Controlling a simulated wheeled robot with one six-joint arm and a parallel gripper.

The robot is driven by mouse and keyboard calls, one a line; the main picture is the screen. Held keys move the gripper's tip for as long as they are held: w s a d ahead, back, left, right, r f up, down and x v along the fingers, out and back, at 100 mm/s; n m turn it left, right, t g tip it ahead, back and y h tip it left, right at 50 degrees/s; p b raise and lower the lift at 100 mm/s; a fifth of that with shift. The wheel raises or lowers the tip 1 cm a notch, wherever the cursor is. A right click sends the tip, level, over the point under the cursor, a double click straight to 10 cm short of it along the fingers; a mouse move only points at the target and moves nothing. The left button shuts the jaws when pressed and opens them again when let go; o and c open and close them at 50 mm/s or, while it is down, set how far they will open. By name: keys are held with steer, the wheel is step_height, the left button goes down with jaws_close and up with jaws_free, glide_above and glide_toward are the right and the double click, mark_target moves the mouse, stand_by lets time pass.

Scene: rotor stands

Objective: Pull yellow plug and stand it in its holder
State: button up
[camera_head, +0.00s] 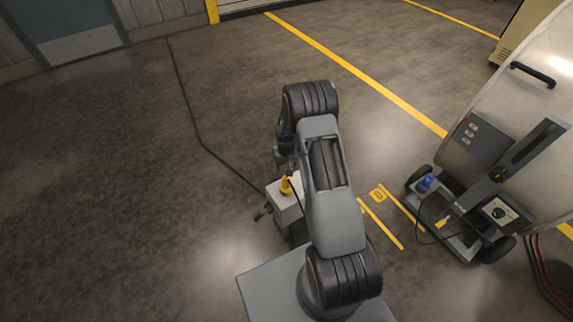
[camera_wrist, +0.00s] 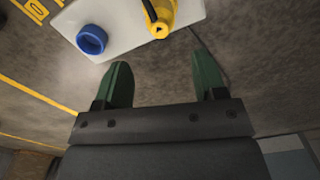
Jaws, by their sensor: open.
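The yellow plug (camera_head: 286,187) stands on top of a pale box (camera_head: 283,212), with a dark cable at it. In the wrist view the yellow plug (camera_wrist: 163,22) is at the top edge, partly cut off, with a black cable. My gripper (camera_wrist: 162,72) is open and empty. Its two green fingers point toward the box top (camera_wrist: 128,17), and the plug lies beyond their tips, apart from them.
A blue round socket (camera_wrist: 91,40) is beside the plug on the box. A blue plug (camera_head: 425,183) stands on the cart at right, below a large pale rounded housing (camera_head: 530,85). A black cable (camera_head: 200,135) crosses the floor. The left floor is otherwise clear.

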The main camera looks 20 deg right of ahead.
mark_target(286, 178)
step_height(286, 178, down, 10)
steer(key=b, duration=0.7)
steer(key=shift+r, duration=0.1)
steer(key=shift+r, duration=0.1)
steer(key=c, duration=0.8)
steer(key=shift+r, duration=0.1)
steer(key=shift+r+p, duration=2.4)
steer(key=shift+r, duration=1.25)
